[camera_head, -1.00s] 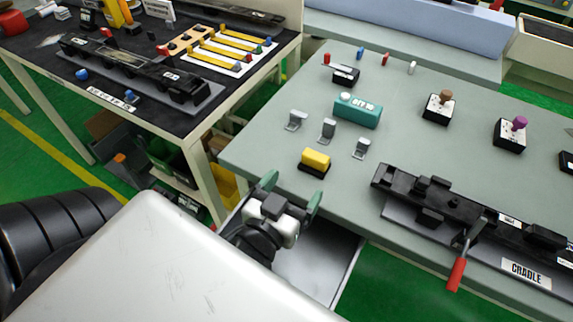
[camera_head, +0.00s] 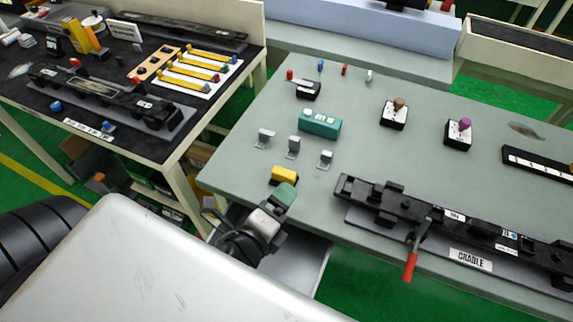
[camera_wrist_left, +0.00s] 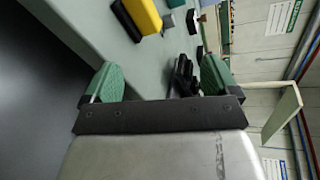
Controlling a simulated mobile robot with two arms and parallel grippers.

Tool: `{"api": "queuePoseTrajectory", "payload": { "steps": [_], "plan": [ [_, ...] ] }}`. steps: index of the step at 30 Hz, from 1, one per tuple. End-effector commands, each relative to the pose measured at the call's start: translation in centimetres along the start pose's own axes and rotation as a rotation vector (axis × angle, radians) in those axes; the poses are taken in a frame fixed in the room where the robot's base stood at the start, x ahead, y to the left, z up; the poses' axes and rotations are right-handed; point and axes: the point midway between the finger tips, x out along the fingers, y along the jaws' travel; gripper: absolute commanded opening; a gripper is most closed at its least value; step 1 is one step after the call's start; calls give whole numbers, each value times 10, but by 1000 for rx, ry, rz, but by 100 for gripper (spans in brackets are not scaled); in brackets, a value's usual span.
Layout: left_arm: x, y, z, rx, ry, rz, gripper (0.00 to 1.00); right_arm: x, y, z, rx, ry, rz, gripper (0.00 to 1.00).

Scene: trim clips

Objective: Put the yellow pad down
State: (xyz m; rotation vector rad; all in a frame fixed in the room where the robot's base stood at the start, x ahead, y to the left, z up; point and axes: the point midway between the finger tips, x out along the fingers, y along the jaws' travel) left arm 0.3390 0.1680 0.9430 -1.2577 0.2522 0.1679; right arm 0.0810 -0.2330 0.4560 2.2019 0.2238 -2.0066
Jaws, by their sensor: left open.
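The yellow pad (camera_head: 285,174) sits on a dark base on the grey-green table, near its front left edge. In the left wrist view the yellow pad (camera_wrist_left: 143,14) shows at the top, beyond the fingers and not between them. My left gripper (camera_head: 277,200) is just in front of the pad at the table edge, and its green fingertip overlaps the pad's near side in the head view. In the wrist view my left gripper (camera_wrist_left: 160,78) is open and empty, its two green fingertips wide apart. My right gripper is not in view.
Several small grey clips (camera_head: 294,147) stand behind the pad, with a teal box (camera_head: 320,124) beyond. A black cradle fixture (camera_head: 430,217) with a red-handled lever lies to the right. A dark-topped table (camera_head: 40,115) stands at left. The table between the pad and cradle is clear.

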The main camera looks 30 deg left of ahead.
Motion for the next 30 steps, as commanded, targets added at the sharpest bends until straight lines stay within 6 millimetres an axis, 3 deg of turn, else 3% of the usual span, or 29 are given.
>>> {"api": "queuePoseTrajectory", "payload": {
  "steps": [1, 9, 13, 17, 24, 30],
  "plan": [
    [-1, -8, 5, 137, 4, 12, 89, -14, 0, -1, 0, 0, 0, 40],
    [2, -11, 23, 896, 30, 92, 89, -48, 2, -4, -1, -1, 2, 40],
    [3, -10, 30, 1132, 42, 119, 89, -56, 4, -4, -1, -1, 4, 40],
    [7, -8, 33, 1235, 48, 130, 89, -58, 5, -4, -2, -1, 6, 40],
    [43, -3, 35, 1246, 47, 131, 89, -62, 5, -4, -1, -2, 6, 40],
    [60, 0, 35, 1244, 48, 130, 89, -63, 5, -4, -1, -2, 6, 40]
  ]
}}
